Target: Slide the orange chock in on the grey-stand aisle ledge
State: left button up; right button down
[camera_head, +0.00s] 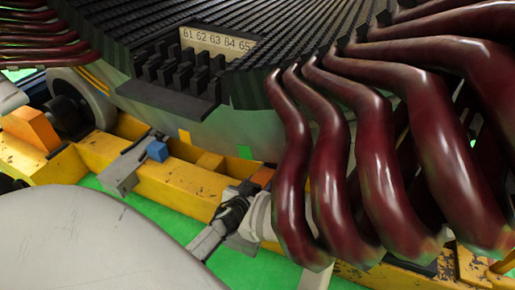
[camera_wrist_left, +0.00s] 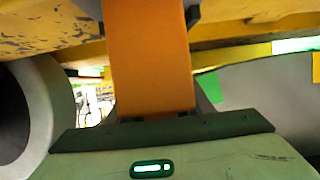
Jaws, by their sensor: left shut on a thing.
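The orange chock (camera_wrist_left: 150,55) fills the middle of the left wrist view, standing out from my left gripper (camera_wrist_left: 155,115), which is shut on it. I cannot tell which ledge is the grey-stand aisle one. My right gripper is not in view.
A grey roller (camera_wrist_left: 30,115) is close on the left in the wrist view. A blue block (camera_head: 157,151) sits on a grey bracket (camera_head: 122,175). A smaller orange piece (camera_head: 262,177) is near the dark red coils (camera_head: 400,150). The numbered stator (camera_head: 215,45) rises behind.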

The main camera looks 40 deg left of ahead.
pick_arm(q)
jog(key=shift+w+a, duration=0.2)
jog(key=shift+w, duration=0.5)
jog(key=shift+w+a, duration=0.25)
jog(key=shift+w, duration=0.4)
jog(key=shift+w+a, duration=0.2)
jog(key=shift+w, duration=0.5)
jog(key=o, duration=1.2)
jog(key=shift+o, duration=0.2)
jog(key=shift+f, duration=0.15)
jog(key=shift+r+p, duration=0.4)
jog(key=shift+r, duration=0.1)
notch_tip(320, 180, up, 8)
jog(key=p, duration=0.6)
jog(key=shift+r+p, duration=0.15)
jog(key=shift+p, duration=0.15)
jog(key=shift+r+p, duration=0.35)
jog(key=shift+r, duration=0.2)
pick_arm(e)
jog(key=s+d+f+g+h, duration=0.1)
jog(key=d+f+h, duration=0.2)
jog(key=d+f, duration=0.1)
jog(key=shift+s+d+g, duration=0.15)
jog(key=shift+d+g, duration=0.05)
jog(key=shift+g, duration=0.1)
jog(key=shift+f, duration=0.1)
